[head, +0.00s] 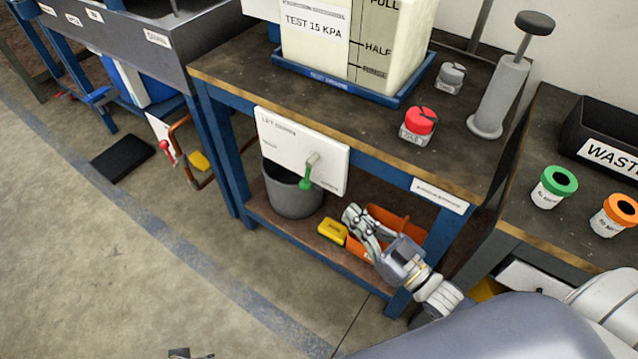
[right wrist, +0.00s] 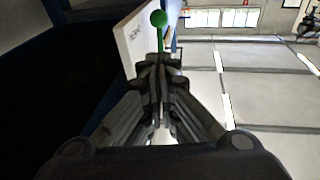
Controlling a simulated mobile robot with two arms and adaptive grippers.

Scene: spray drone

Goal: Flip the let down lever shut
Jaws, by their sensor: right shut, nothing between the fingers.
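The let down lever (head: 311,170) has a green knob and sticks out from a white panel (head: 275,150) on the front of the workbench. Its knob end points downward in the head view. My right gripper (head: 352,217) is shut and empty, below and to the right of the knob, in front of the lower shelf. In the right wrist view the green knob (right wrist: 158,18) stands just beyond my closed fingertips (right wrist: 160,62), with the panel (right wrist: 138,42) beside it. I cannot tell whether they touch. A small dark part at the bottom edge, likely my left gripper (head: 190,354), is mostly cut off.
A grey bucket (head: 290,195), a yellow object (head: 332,232) and an orange bin (head: 385,222) are on the lower shelf. The floor at left (head: 100,260) is clear.

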